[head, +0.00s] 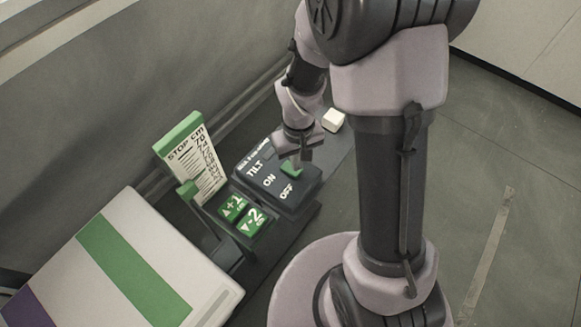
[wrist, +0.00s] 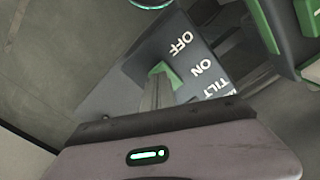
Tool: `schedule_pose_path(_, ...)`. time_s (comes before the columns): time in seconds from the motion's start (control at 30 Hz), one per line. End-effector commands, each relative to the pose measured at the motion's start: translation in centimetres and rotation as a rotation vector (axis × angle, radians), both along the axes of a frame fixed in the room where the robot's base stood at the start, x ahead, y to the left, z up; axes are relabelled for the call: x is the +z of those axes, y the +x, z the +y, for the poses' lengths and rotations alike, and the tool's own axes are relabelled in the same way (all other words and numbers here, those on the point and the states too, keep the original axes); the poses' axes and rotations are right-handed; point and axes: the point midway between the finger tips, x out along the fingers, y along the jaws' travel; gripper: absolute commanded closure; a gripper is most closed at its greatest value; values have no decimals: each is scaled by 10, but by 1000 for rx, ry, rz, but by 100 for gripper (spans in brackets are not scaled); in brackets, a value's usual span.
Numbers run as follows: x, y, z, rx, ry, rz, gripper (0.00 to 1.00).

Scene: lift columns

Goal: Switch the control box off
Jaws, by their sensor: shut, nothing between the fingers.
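The dark control box (head: 254,189) stands on a dark rail in the middle of the head view, with the words TILT, ON and OFF on its top. The box also shows in the wrist view (wrist: 212,62), with its lettering turned. A green switch (head: 291,168) sits on the box beside the lettering; it also shows in the wrist view (wrist: 166,72). My gripper (head: 296,162) is shut and empty, its tips right at the green switch. In the wrist view the fingers (wrist: 157,92) partly cover the switch, so its exact position and any contact cannot be told.
Two green buttons marked +1 (head: 233,207) and -2 (head: 252,221) lie in front of the box. A STOP cm scale board (head: 195,160) stands left of it. A small white block (head: 333,120) is behind. A white case with a green stripe (head: 130,262) fills the lower left.

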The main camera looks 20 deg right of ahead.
Motion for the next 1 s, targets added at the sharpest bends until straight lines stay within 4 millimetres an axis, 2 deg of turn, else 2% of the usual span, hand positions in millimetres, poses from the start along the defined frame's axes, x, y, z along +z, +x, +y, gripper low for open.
schedule_pose_path(1.0,-13,0,0,0,0,0,100)
